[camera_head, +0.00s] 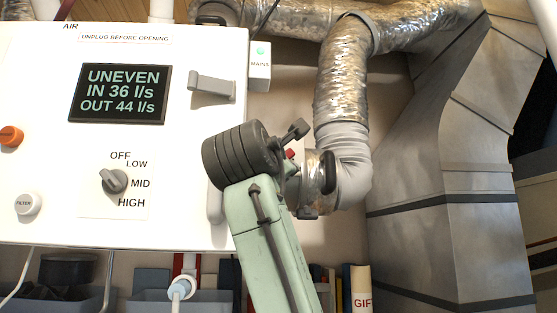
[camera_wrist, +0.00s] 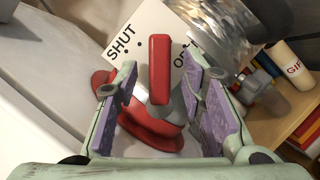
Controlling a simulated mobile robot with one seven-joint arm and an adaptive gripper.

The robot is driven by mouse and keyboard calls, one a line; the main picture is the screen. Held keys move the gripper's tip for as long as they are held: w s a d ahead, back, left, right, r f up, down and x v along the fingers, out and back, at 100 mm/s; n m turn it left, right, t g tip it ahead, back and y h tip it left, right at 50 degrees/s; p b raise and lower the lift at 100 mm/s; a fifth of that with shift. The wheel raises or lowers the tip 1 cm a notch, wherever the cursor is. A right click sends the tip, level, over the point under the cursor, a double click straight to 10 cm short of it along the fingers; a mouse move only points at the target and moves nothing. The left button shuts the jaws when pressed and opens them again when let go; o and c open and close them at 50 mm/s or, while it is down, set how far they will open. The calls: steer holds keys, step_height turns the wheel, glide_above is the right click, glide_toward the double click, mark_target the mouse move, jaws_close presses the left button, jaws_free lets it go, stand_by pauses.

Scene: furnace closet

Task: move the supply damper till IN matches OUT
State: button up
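The display (camera_head: 120,93) on the white air unit reads UNEVEN, IN 36 l/s, OUT 44 l/s. The red damper lever (camera_wrist: 159,65) stands up between my gripper's fingers in the wrist view, above a rounded red part (camera_wrist: 150,132). A white plate (camera_wrist: 140,38) behind it reads SHUT at left; the word at right is partly hidden and seems to be OPEN. My gripper (camera_wrist: 162,98) is open, its purple pads on both sides of the lever with gaps showing. In the head view only a bit of red (camera_head: 290,154) shows behind my arm.
A silver duct (camera_head: 341,85) bends down to the damper area. The white unit (camera_head: 40,90) fills the left, with a grey fan knob (camera_head: 114,181) and a grey latch handle (camera_head: 211,85). A large metal duct (camera_head: 430,150) stands at right. A shelf with a GIFT roll (camera_head: 361,290) is below.

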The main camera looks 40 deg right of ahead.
jaws_close()
steer(key=shift+m, duration=0.3)
stand_by(0.3)
steer(key=shift+s+d+f+m+g, duration=0.1)
steer(key=shift+f+m+g, duration=0.35)
steer(key=shift+m, duration=1)
steer(key=shift+s+d+m+g, duration=0.1)
steer(key=shift+m+g, duration=0.65)
steer(key=shift+m, duration=0.7)
jaws_free()
steer(key=shift+f, duration=0.1)
